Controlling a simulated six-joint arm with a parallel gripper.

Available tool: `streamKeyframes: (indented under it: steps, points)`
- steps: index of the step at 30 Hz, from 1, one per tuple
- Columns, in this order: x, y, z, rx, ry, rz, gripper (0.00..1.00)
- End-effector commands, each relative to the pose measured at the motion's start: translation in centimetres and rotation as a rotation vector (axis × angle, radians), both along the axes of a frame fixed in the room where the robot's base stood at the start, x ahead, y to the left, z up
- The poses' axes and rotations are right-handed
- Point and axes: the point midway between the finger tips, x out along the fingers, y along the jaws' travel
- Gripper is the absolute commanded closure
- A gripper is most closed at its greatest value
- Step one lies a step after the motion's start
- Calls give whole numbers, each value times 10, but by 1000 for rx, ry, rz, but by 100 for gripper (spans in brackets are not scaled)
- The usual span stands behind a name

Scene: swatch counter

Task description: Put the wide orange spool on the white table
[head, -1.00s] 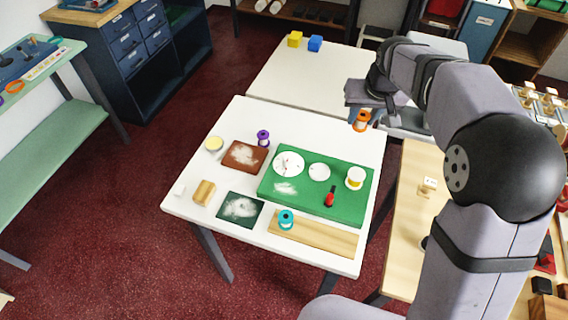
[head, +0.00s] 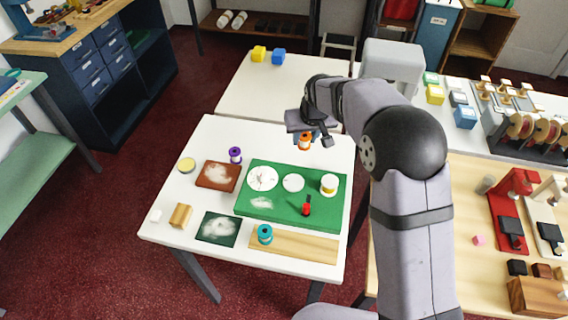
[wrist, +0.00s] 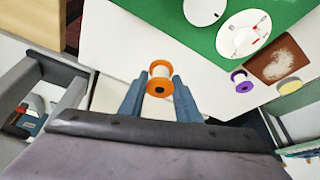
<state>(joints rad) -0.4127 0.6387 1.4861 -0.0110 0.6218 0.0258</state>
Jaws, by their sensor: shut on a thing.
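The orange spool (head: 305,141), with a pale wound middle, is in my gripper (head: 311,133). The wrist view shows the spool (wrist: 158,66) between the two fingers (wrist: 158,92), which are shut on it. In the head view it appears over the far part of the nearer white table (head: 168,240). It looks held above the tabletop; the exact height is hard to tell. The table also shows in the wrist view (wrist: 135,40). My gripper and wrist partly hide the spool's top in the head view.
A green mat (head: 225,206) on that table carries white discs, a white-and-yellow spool (head: 329,184) and a red item (head: 307,206). A purple spool (head: 235,155) and teal spool (head: 265,234) stand nearby. The strip beyond the mat looks clear. A second white table (head: 240,95) holds two blocks.

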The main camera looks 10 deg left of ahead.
Motion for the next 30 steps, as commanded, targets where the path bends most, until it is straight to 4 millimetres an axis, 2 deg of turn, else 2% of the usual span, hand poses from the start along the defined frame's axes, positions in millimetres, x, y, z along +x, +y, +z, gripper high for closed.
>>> streamKeyframes:
  steps: [3, 8, 16, 24, 30]
  points:
    - [-1, -1, -19, -2, 6, 0, 95]
    - [-1, 0, -38, -1, 3, 0, 95]
    - [0, 0, -46, -1, 2, 0, 95]
    - [-1, 0, -75, -1, 3, 0, 95]
    - [0, 0, -81, 0, -1, 0, 95]
